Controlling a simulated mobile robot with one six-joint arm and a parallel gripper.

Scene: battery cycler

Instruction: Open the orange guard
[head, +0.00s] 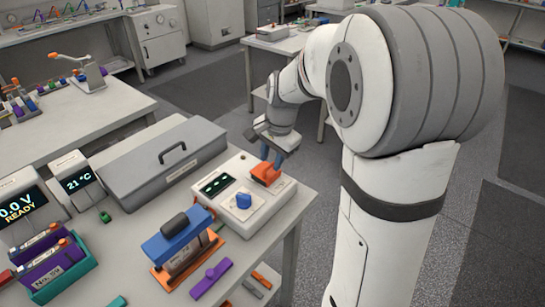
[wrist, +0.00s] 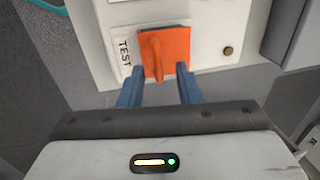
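The orange guard (head: 265,174) sits on the right end of the white cycler box (head: 262,208). In the wrist view the orange guard (wrist: 176,52) lies flat-looking on the white panel, with a raised ridge, beside a "TEST" label (wrist: 124,54). My gripper (head: 272,158) is just above and behind the guard in the head view. In the wrist view my gripper (wrist: 160,75) has its two blue fingers apart, their tips at the near edge of the guard, one on each side of the ridge. Nothing is visibly gripped. I cannot tell whether the fingers touch the guard.
A blue knob (head: 243,200) and a small display (head: 216,185) are on the same box. A grey lidded case (head: 160,160) stands behind it. A blue-topped clamp fixture (head: 180,240) and a purple piece (head: 211,278) lie in front. The table's right edge is close to the box.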

